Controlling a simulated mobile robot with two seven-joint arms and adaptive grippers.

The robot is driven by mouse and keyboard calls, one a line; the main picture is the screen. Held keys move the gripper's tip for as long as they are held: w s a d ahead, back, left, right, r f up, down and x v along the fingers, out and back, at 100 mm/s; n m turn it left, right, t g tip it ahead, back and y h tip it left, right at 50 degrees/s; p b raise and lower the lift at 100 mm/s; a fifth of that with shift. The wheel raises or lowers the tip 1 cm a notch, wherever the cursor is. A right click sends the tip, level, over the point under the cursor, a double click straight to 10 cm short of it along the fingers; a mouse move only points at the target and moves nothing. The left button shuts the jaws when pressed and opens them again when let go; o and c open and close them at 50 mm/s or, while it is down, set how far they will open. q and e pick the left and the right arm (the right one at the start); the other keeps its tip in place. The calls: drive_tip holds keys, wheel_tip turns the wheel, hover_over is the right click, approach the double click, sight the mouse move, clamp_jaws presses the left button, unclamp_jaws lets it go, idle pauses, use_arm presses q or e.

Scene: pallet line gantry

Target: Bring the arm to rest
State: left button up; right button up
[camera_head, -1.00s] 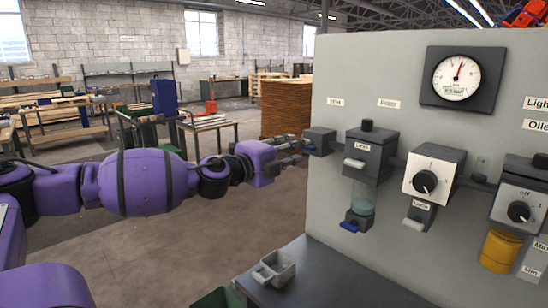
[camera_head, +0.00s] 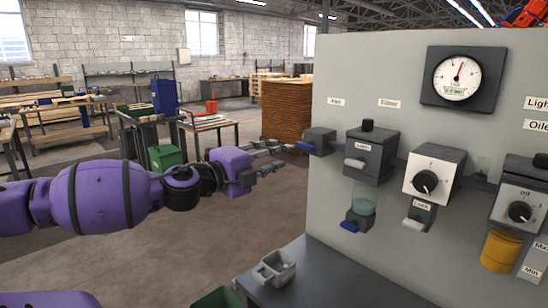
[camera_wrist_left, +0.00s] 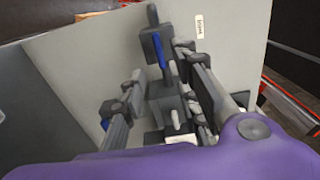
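My left arm is purple and comes in from the left. Its gripper (camera_head: 284,153) is in front of the left end of the grey panel (camera_head: 355,245). The fingers are spread, with nothing between them. Just ahead is a grey valve block (camera_head: 319,139) with a blue lever (camera_head: 306,147); the fingertips look close to the lever but apart from it. In the left wrist view the open fingers (camera_wrist_left: 158,88) stand either side of the view of the blue lever (camera_wrist_left: 159,50). My right gripper is not in view.
A small grey tray (camera_head: 274,269) sits on the dark ledge (camera_head: 325,275) below. A green bin (camera_head: 166,158) stands behind the arm. Open floor lies left of the panel.

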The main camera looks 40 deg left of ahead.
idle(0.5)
